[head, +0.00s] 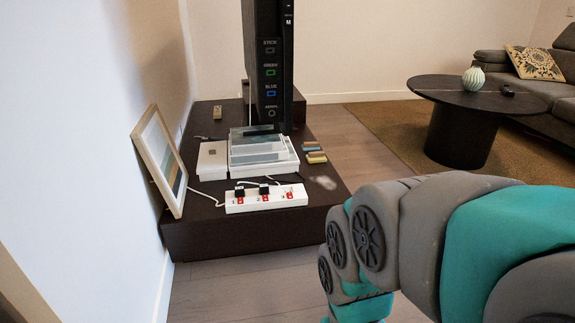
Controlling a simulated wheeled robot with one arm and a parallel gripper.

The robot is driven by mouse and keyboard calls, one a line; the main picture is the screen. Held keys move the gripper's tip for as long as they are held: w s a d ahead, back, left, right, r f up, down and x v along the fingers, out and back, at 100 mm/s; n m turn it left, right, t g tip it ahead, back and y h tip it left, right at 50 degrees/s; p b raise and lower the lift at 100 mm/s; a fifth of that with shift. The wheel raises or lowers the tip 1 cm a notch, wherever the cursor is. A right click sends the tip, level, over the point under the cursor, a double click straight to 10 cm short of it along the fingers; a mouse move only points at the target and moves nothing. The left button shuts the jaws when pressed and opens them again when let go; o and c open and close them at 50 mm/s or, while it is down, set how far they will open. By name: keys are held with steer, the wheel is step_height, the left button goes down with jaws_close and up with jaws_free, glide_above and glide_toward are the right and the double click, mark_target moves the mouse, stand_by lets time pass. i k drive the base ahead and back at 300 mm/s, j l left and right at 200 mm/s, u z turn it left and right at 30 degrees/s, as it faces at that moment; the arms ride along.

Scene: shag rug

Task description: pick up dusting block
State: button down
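Two small tan-and-blue blocks lie on the dark low cabinet (212,238), to the right of a white box. The nearer block (317,158) and the farther block (311,147) lie close together. They look like the dusting block, but I cannot tell which one is meant. My arm reaches in from the lower right, in front of the cabinet and well short of the blocks. My gripper is not visible; the arm runs out of the picture at the bottom.
A white power strip (275,198) with plugs and cables lies along the cabinet's front. Behind it are a white device with clear lids (262,150) and a tall black television (268,70). A framed picture (160,160) leans left. A round dark table (480,93) stands right.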

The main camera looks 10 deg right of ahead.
mark_target(311, 157)
steer(key=i+l+u, duration=0.3)
steer(key=i+l, duration=1.3)
steer(key=i, duration=0.1)
